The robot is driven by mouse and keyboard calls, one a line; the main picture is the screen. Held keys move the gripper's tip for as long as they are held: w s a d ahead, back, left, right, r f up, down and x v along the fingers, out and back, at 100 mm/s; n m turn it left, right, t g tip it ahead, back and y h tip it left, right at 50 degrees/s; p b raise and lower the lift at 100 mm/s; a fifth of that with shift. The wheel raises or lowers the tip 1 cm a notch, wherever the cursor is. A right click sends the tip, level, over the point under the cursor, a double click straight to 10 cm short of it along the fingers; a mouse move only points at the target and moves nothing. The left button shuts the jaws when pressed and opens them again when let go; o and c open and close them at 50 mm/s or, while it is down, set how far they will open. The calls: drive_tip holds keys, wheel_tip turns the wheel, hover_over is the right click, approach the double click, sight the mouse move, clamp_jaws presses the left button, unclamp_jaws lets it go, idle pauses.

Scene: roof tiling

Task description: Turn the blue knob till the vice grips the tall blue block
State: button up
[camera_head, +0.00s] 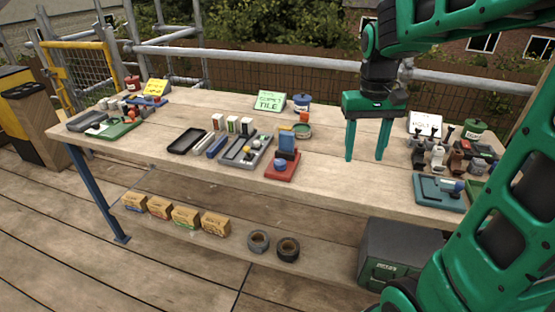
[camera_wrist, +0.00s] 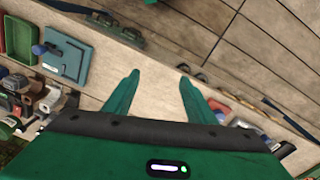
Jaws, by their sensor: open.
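The tall blue block (camera_head: 288,144) stands upright at the red-based vice (camera_head: 284,174), near the front edge of the bench in the head view. The blue knob (camera_head: 280,163) sits low at the front of the vice, below the block. I cannot tell how close the jaws are to the block. My gripper (camera_head: 364,158) points down, open and empty, over bare wood to the right of the vice. In the wrist view its two fingers (camera_wrist: 158,80) are spread with only bench between them. The vice is not clearly seen there.
A grey tray (camera_head: 246,152) stands close left of the vice, and a round green dish (camera_head: 303,131) lies behind it. A teal plate with a blue-handled tool (camera_head: 440,192) and several small fittings stand at the right. Bare bench (camera_head: 335,180) separates my gripper from the vice.

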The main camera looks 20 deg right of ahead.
drive_tip(key=w+a+n, duration=0.2)
drive_tip(key=w+a, duration=0.5)
drive_tip(key=w, duration=0.6)
drive_tip(key=n, duration=0.2)
hover_over(280, 161)
wheel_tip(280, 161, down, 3)
drive_tip(key=shift+y, duration=0.3)
wheel_tip(280, 161, down, 11)
drive_tip(key=shift+r, duration=0.1)
drive_tip(key=shift+c, duration=0.6)
drive_tip(key=c, duration=0.9)
